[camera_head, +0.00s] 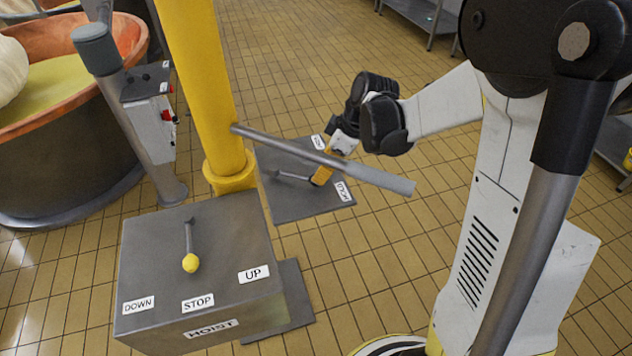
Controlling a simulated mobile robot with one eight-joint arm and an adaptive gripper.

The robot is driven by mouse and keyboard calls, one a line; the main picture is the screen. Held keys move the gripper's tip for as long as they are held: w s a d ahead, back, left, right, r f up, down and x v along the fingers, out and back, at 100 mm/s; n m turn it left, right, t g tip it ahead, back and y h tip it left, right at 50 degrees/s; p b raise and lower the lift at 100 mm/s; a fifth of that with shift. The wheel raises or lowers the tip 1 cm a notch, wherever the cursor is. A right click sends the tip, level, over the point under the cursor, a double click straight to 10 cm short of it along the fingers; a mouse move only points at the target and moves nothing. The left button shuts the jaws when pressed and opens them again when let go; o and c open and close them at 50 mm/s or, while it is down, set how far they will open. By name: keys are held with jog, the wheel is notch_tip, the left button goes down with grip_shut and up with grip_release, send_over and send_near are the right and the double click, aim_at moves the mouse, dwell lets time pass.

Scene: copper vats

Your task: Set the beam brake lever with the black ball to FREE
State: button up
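The brake lever (288,176) is a thin grey rod. A second label (318,142) sits at the plate's far edge, too small to read surely. My gripper (321,177), with orange-yellow fingers, is at the lever's outer end. The black ball does not show; the fingers cover that end. Whether the fingers are closed on it cannot be told.
A grey bar (290,146) with a thick handle juts from the yellow post (205,90), crossing in front of my gripper. The HOIST box (150,240) with a yellow-ball lever (190,262) stands nearer. A copper vat (75,35) is at left. Tiled floor at right is partly open.

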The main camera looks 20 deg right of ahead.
aim_at(302, 177)
jog(key=b+x, duration=0.1)
jog(key=x, duration=0.4)
jog(key=shift+f, duration=0.2)
grip_shut()
